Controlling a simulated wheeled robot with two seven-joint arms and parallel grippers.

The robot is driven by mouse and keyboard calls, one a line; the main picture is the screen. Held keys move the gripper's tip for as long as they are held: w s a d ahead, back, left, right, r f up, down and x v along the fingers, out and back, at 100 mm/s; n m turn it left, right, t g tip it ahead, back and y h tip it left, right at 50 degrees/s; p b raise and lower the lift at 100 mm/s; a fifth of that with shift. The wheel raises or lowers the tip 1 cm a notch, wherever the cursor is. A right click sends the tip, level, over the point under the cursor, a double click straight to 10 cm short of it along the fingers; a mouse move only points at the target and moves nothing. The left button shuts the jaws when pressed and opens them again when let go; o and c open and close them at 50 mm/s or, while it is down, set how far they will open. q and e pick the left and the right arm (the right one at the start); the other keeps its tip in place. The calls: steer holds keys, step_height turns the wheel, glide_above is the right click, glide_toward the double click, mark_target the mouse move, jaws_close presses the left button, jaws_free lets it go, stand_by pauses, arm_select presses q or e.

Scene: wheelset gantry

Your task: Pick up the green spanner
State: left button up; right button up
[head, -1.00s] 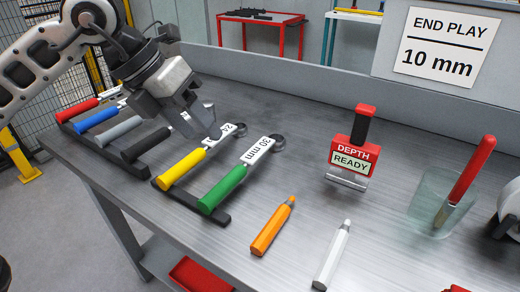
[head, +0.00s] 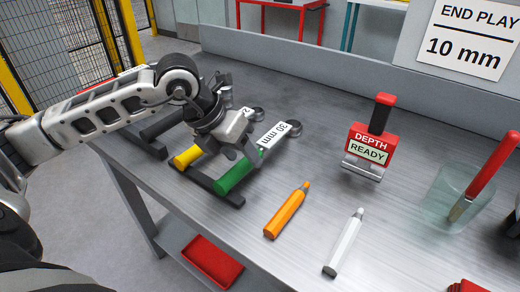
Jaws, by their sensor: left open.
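The green spanner (head: 237,171) lies on the grey bench, its handle on a dark rack bar and its head pointing to the upper right. Its label reads 30 mm. My left gripper (head: 250,155) is open, close over the green spanner's upper handle. I cannot tell whether the fingers touch it. The yellow spanner (head: 187,156) lies just to the left, partly hidden by my gripper and arm. My right gripper is not in view.
An orange marker (head: 287,211) and a white marker (head: 344,243) lie to the right of the spanner. A red DEPTH READY gauge (head: 370,145) stands further right, then a glass (head: 451,197) with a red-handled tool (head: 485,176). A red tray (head: 212,261) sits below the bench edge.

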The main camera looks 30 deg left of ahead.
arm_select(q)
steer(key=shift+x, duration=1.05)
steer(key=c, duration=1)
steer(key=shift+r, duration=0.1)
jaws_close()
